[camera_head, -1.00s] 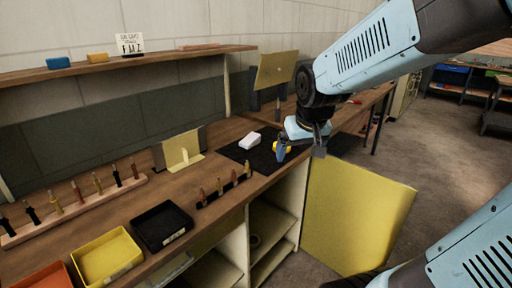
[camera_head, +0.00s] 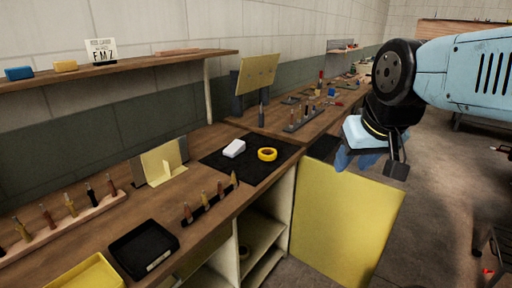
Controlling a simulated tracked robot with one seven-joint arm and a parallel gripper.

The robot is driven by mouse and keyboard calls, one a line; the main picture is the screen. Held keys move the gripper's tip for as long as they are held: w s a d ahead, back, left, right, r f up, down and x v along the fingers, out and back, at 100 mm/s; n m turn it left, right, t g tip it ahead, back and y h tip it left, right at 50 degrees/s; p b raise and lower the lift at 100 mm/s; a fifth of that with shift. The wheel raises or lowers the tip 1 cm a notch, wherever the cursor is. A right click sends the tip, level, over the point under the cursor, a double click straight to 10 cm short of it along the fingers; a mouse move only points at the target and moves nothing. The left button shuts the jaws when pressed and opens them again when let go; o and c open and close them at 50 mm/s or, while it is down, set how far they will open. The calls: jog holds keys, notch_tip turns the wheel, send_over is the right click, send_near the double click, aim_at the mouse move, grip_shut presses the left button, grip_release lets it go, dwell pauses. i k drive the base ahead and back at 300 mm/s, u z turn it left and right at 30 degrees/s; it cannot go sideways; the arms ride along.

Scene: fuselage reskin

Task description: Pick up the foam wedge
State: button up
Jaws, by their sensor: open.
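A small white wedge-shaped block, which looks like the foam wedge (camera_head: 234,148), lies on a black mat (camera_head: 215,161) on the wooden bench. A yellow tape roll (camera_head: 267,154) lies on the same mat just right of it. My gripper (camera_head: 371,166) hangs to the right of the mat, in front of the bench edge and apart from the wedge. It is open, and I see nothing between its fingers. Part of the gripper is hard to make out at this angle.
A yellow panel (camera_head: 345,220) stands against the bench front below my gripper. A row of upright tools (camera_head: 208,204), a black tray (camera_head: 143,249) and a yellow tray (camera_head: 88,275) stand at left. A shelf (camera_head: 130,66) runs above.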

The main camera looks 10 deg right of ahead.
aim_at(237, 146)
jog(key=z, duration=0.95)
jog(key=i, duration=1.1)
jog(key=u, duration=2)
jog(key=i, duration=0.5)
jog(key=z, duration=0.2)
